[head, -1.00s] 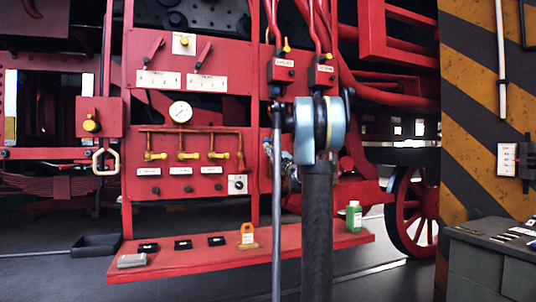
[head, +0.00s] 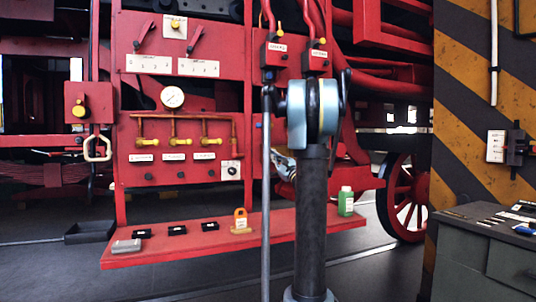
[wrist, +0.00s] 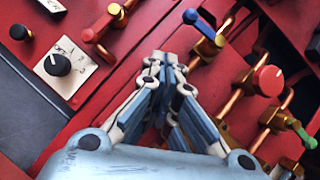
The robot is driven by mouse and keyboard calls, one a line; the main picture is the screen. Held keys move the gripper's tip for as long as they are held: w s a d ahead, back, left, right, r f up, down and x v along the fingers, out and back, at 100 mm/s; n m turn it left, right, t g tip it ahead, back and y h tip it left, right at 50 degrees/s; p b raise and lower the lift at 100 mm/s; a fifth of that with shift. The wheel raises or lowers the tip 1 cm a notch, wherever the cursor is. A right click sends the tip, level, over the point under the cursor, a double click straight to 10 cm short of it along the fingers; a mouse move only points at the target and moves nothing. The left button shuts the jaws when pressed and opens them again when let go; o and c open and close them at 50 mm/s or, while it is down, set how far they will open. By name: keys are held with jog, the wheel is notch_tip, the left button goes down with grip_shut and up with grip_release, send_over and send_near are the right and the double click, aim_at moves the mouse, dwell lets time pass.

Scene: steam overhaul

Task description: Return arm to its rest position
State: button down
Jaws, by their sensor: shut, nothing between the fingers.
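My arm stands upright in the middle of the head view, its pale blue joint in front of the red panel (head: 200,100). My gripper (wrist: 163,60) shows in the wrist view with its fingers together and nothing between them. In the head view it is mostly hidden behind my arm; only a pale metal part shows left of the column. In the wrist view the fingers point toward red panelling and copper pipes with a blue-handled valve (wrist: 205,28), a red-knobbed valve (wrist: 268,80) and a green-handled valve (wrist: 303,134). I cannot tell whether they touch anything.
A grey cabinet (head: 490,250) stands at right before a striped pillar (head: 470,120). A black rotary switch (wrist: 60,64) is near the gripper.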

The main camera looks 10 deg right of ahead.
jog(key=shift+s+f, duration=0.2)
jog(key=shift+s, duration=0.05)
jog(key=s+a+f+n+g+y, duration=0.1)
jog(key=s+a+f+n+g, duration=0.35)
jog(key=s+a, duration=0.2)
jog(key=s+a+f+n+g, duration=0.4)
jog(key=s+a+n, duration=0.1)
jog(key=a, duration=0.2)
jog(key=s+a+f+n+g+h, duration=0.2)
jog(key=s+a+f+n+g, duration=0.25)
jog(key=s+f, duration=0.6)
jog(key=s+d+f+n+g+h, duration=0.2)
jog(key=s+d+f+n+h, duration=0.2)
jog(key=s+f, duration=0.6)
jog(key=s+d+f+n+g+h, duration=0.3)
jog(key=s+d+f+n+h, duration=0.2)
jog(key=s, duration=0.8)
jog(key=d+f+h, duration=0.2)
jog(key=d+f, duration=0.2)
jog(key=f, duration=0.1)
jog(key=shift+s+d+f, duration=0.2)
